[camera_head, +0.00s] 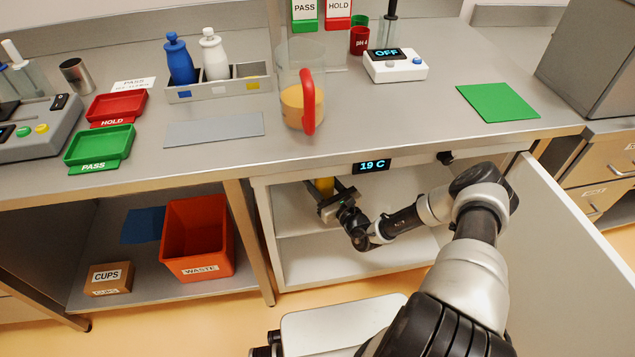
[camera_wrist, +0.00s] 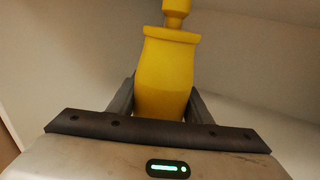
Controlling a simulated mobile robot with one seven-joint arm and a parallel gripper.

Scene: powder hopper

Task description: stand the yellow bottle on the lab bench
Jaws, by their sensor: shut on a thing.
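The yellow bottle (camera_wrist: 166,75) fills the middle of the wrist view, its narrow cap toward the top edge. My gripper (camera_wrist: 162,103) is shut on its body, one finger on each side. In the head view my gripper (camera_head: 335,197) reaches into the open cabinet under the bench, and only a little of the yellow bottle (camera_head: 324,186) shows there. The bottle's base is hidden, so I cannot tell whether it touches the shelf. The lab bench (camera_head: 350,133) is the grey top above the cabinet.
The cabinet door (camera_head: 565,240) stands open at the right of my arm. On the bench are a rack (camera_head: 218,90) with blue and white bottles, a clear vessel (camera_head: 302,105) with a red handle, a white device (camera_head: 395,66) and a green mat (camera_head: 497,102). Bare bench lies between vessel and mat.

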